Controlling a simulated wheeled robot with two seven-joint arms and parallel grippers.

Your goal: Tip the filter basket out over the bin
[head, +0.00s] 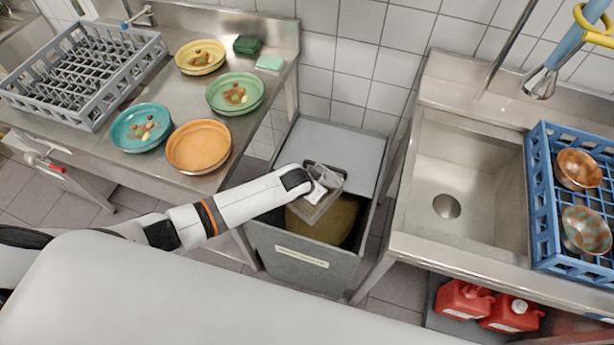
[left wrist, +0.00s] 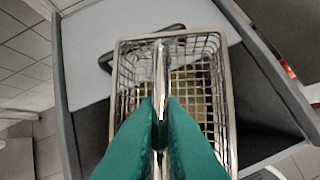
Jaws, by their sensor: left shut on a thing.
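The filter basket (head: 322,209) is a small wire-mesh basket with a metal rim, held over the open front part of the grey bin (head: 290,262). It also shows in the left wrist view (left wrist: 218,95), with a metal handle bar running across its middle. My left gripper (head: 322,184) has its teal fingers (left wrist: 161,112) shut on that bar. In the head view the basket looks tilted. Brownish-yellow stuff shows inside the bin and through the mesh; I cannot tell whether any lies in the basket. My right gripper is not in view.
A grey lid panel (head: 335,148) covers the bin's rear. The left counter holds a grey rack (head: 85,75) and bowls with food scraps, with an orange bowl (head: 199,146) near the arm. On the right stand a sink (head: 465,175) and a blue crate (head: 545,190) with bowls.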

